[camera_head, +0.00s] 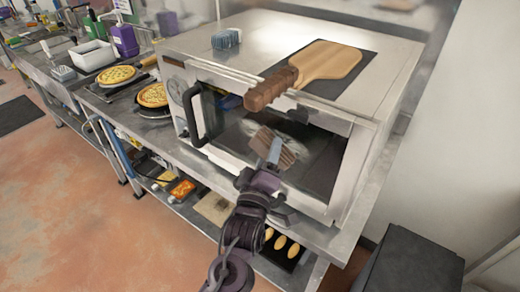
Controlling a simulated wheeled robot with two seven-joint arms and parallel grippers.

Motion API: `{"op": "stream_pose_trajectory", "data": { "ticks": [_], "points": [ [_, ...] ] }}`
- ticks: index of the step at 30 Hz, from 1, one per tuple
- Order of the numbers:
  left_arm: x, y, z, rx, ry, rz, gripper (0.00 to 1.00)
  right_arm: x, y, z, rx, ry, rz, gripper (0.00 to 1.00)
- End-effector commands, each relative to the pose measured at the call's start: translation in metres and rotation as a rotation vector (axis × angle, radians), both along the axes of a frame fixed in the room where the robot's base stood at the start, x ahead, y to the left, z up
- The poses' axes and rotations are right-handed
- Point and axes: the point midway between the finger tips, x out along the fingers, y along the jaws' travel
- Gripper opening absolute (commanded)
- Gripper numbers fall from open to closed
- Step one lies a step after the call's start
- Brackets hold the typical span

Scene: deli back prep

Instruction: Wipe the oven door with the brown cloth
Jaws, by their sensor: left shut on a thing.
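The oven (350,130) is a steel box on a metal counter, with a dark glass door (318,165) on its front and a black handle (193,115) at the door's left side. A pale, cloudy smear shows on the glass around the cloth. My left gripper (272,158) is in front of the middle of the door, shut on the brown cloth (288,157). The cloth is at the glass; I cannot tell how firmly it touches. The gripper hides part of the door's lower middle. My right gripper is not in view.
A wooden peel (330,62) lies on a dark mat on the oven top, its brown handle jutting over the front edge. Two pizzas (117,75) sit on the counter at left. A shelf below holds food. A dark bin (410,262) stands at right.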

Motion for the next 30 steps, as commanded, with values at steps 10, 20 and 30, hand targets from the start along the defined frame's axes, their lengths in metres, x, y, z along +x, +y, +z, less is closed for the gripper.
{"op": "stream_pose_trajectory", "data": {
  "ticks": [10, 20, 30],
  "points": [
    [-0.006, -0.009, 0.0, 0.0, 0.0, 0.0, 0.31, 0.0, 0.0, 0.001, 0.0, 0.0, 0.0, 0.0],
    [-0.013, -0.019, 0.0, -0.001, 0.0, -0.003, 0.31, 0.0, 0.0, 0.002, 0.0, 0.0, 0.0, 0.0],
    [-0.031, -0.043, 0.0, -0.001, 0.001, -0.002, 0.31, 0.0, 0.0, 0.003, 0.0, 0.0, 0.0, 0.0]
  ]
}}
